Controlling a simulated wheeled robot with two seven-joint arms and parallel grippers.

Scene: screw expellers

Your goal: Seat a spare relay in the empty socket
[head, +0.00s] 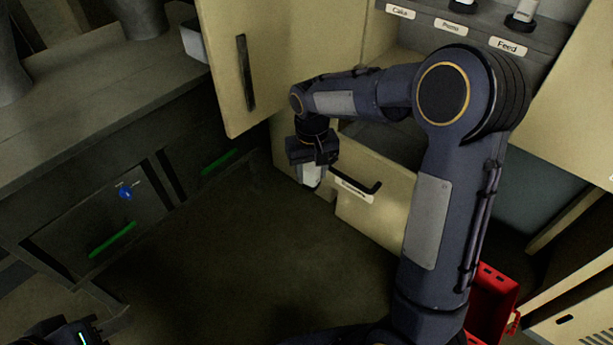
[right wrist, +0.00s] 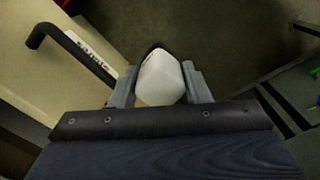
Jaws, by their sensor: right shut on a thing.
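My right gripper (head: 312,168) hangs in front of the cabinet and is shut on a small white block, apparently the relay (head: 311,177). In the right wrist view the white relay (right wrist: 161,78) sits between the two grey fingers (right wrist: 160,92). At the top, a ledge carries labels that seem to read Cake (head: 400,11), Press (head: 454,26) and Feed (head: 508,46). White-and-dark pieces stand behind the Press and Feed labels. The space above the Cake label is cut off, so I cannot see an empty socket. My left gripper (head: 68,333) shows partly at the bottom left; its fingers are unclear.
A labelled drawer (head: 378,210) with a dark handle is just beside and below the right gripper. A cream cabinet door (head: 285,55) stands open behind it. A red crate (head: 492,298) is at the lower right. Dark drawers with green handles (head: 112,240) line the left. The floor between is clear.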

